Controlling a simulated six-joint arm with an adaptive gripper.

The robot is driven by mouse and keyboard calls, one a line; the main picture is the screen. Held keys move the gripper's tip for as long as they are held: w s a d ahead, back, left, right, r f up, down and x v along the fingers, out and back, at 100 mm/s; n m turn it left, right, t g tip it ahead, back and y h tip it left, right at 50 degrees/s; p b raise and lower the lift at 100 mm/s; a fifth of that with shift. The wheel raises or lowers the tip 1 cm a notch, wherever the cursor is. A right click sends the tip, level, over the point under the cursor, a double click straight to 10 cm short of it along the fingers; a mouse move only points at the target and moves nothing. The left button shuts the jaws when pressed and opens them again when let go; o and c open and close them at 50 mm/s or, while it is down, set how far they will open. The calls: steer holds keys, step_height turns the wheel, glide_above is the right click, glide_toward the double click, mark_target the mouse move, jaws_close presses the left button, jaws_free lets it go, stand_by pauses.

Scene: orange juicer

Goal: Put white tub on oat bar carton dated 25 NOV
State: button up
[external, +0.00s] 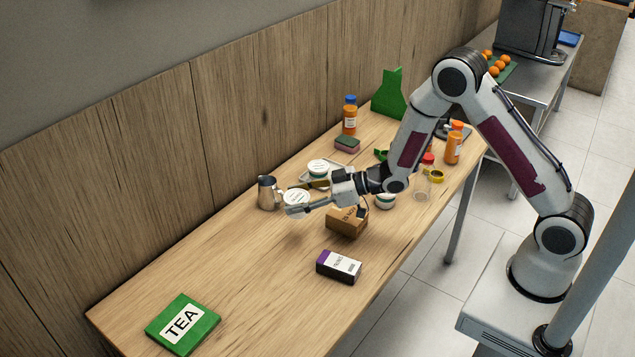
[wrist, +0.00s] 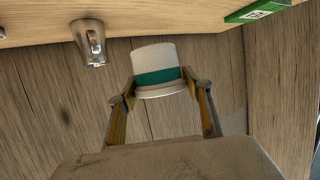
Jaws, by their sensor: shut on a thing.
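My gripper (wrist: 158,95) is shut on a white tub (wrist: 155,58) with a green band, its sides between the two fingers in the wrist view. In the external view the held tub (external: 296,197) is at the fingertips, above the table and close to the metal jug. A brown carton (external: 346,222) with dark print on top stands below and right of the fingertips; its print is too small to read surely. A dark carton with a purple end and white label (external: 339,265) lies nearer the front edge; its print is also unclear.
A metal jug (external: 268,193) stands left of the held tub and shows in the wrist view (wrist: 90,42). Other white tubs (external: 318,167) (external: 386,201), bottles (external: 349,115) and a sponge (external: 347,144) crowd the far side. A green TEA box (external: 183,323) lies front left; the table between is clear.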

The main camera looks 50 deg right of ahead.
steer(key=d+r, duration=0.2)
steer(key=d, duration=0.4)
step_height(320, 180, up, 4)
steer(key=f, duration=0.1)
glide_above(347, 213)
steer(key=shift+r+m+h, duration=0.25)
steer(key=shift+m+h, duration=0.05)
steer(key=shift+m, duration=0.1)
steer(key=shift+f, duration=0.1)
steer(key=shift+t, duration=0.3)
steer(key=shift+f, duration=2.85)
steer(key=shift+f, duration=2.1)
